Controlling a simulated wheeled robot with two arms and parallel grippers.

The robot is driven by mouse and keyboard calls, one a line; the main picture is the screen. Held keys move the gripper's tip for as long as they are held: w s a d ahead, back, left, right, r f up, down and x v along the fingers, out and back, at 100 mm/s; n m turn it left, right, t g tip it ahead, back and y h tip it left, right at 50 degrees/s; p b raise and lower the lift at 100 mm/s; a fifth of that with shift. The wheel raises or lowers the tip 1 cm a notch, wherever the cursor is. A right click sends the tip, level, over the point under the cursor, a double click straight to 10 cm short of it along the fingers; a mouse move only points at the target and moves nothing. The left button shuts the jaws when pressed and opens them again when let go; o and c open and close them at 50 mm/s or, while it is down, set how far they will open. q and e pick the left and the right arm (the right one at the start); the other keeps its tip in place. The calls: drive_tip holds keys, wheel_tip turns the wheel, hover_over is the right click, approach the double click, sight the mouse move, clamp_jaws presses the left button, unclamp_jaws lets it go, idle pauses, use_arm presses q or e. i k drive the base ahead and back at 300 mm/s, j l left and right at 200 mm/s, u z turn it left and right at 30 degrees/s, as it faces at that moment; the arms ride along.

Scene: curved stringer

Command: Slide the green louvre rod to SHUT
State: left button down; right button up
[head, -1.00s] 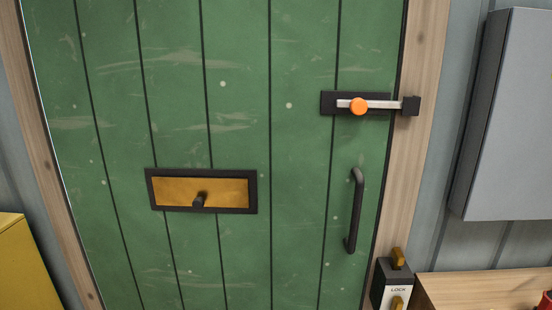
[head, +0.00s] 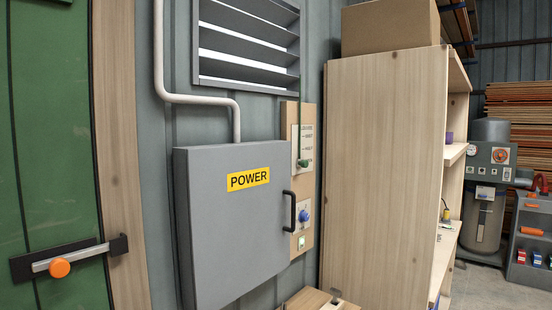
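The green louvre rod (head: 299,120) hangs down from the right end of the louvre vent (head: 248,45). Its green knob (head: 303,163) sits at the lower part of a white label plate (head: 303,145) with several lines of text too small to read. The vent's slats stand apart with bright gaps between them. Neither of my grippers is in view.
A grey POWER box (head: 232,225) with a black handle stands out from the wall, left of the rod. A blue knob (head: 304,215) and a lit button (head: 301,242) sit below the rod. A tall wooden shelf (head: 385,180) stands close on the right. The green door (head: 50,150) is at left.

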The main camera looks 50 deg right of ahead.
sight(305, 164)
drive_tip(key=z, duration=1.8)
